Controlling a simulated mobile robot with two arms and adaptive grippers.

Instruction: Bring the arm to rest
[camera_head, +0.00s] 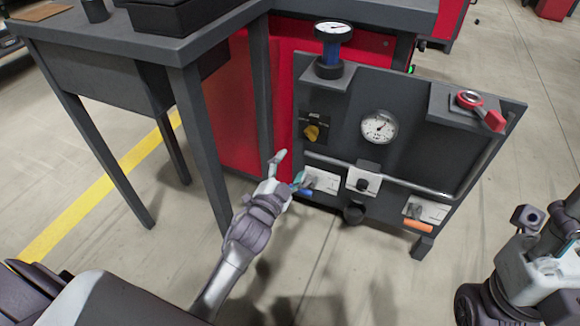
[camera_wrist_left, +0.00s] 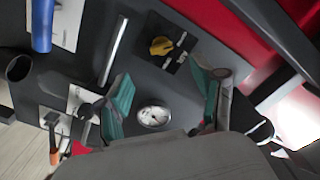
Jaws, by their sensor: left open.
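My left arm reaches up from the bottom of the head view to the left side of a dark grey valve panel. My left gripper (camera_head: 289,168) is open, with nothing between its fingers. In the head view it is near a lever with a blue handle (camera_head: 305,191); whether they touch is unclear. In the left wrist view the two teal-padded fingers of this gripper (camera_wrist_left: 165,100) are spread apart. The panel (camera_wrist_left: 75,75) lies behind them, with a yellow knob (camera_wrist_left: 161,46) and a round gauge (camera_wrist_left: 153,115) visible between or beyond the fingers. My right gripper is not clearly visible.
The panel (camera_head: 430,110) carries a gauge (camera_head: 379,126), a yellow knob (camera_head: 311,132), an orange-handled lever (camera_head: 418,225), a red-handled valve (camera_head: 481,108) and a horizontal pipe. A dark table (camera_head: 190,48) stands at left. Open floor (camera_head: 330,280) lies in front of the panel.

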